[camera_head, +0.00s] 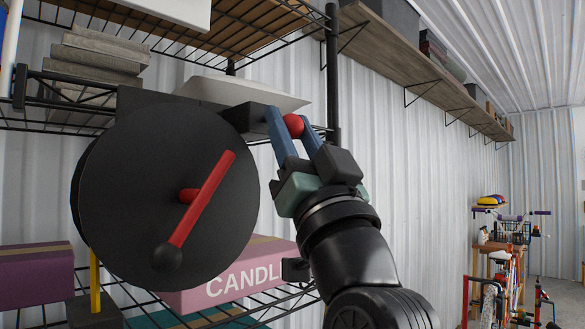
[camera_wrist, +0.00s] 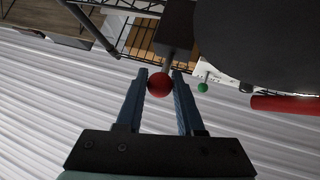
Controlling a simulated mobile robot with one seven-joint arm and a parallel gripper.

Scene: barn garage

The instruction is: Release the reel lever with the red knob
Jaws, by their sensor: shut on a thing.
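The red knob (camera_head: 293,124) of the reel lever sits between the two blue fingers of my gripper (camera_head: 291,130). The fingers touch it on both sides, and the gripper is shut on it. In the wrist view the red knob (camera_wrist: 160,85) shows between the fingertips, in front of a dark block. The reel (camera_head: 150,190) is a large black disc at left with a red crank (camera_head: 205,195) ending in a black ball. The lever's stem is mostly hidden behind the knob and fingers.
Black wire shelves (camera_head: 40,115) hold the reel, stacked grey slabs (camera_head: 100,55) and a pink box (camera_head: 230,275) below. A small green ball (camera_wrist: 203,87) shows beside the reel in the wrist view. A wooden wall shelf (camera_head: 430,60) runs along the right; bicycles (camera_head: 500,290) stand far off.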

